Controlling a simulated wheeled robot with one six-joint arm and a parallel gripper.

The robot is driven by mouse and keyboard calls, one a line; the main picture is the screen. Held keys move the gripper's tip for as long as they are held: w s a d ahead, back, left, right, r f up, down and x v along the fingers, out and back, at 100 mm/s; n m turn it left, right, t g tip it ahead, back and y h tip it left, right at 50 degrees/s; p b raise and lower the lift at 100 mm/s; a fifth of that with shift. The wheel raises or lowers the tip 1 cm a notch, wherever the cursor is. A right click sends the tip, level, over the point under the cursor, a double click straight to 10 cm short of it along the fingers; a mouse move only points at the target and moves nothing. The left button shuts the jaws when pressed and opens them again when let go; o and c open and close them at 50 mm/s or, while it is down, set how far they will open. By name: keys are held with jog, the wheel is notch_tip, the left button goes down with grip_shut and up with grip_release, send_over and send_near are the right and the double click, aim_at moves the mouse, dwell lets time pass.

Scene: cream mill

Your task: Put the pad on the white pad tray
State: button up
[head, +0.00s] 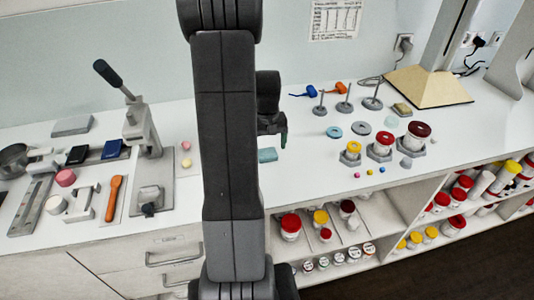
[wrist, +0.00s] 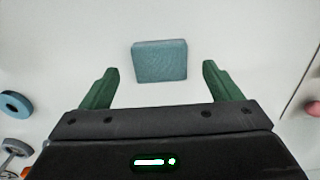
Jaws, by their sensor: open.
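A flat teal pad (head: 267,155) lies on the white counter, just right of my arm in the head view. In the wrist view the pad (wrist: 160,62) lies ahead of and between the green fingertips, with bare counter around it. My gripper (wrist: 160,68) is open and empty, one finger on each side of the pad's line, and touches nothing that I can see. In the head view my gripper (head: 283,137) hangs above the counter beside the pad, partly hidden by my arm. I cannot pick out the white pad tray with certainty; my arm hides part of the counter.
A lever press (head: 145,130) stands left, with an orange-handled tool (head: 114,197) and dark blue blocks (head: 112,149) near it. Counter around the pad is clear.

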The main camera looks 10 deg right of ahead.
aim_at(267, 155)
jog(key=shift+f, duration=1.15)
jog(key=c, duration=1.2)
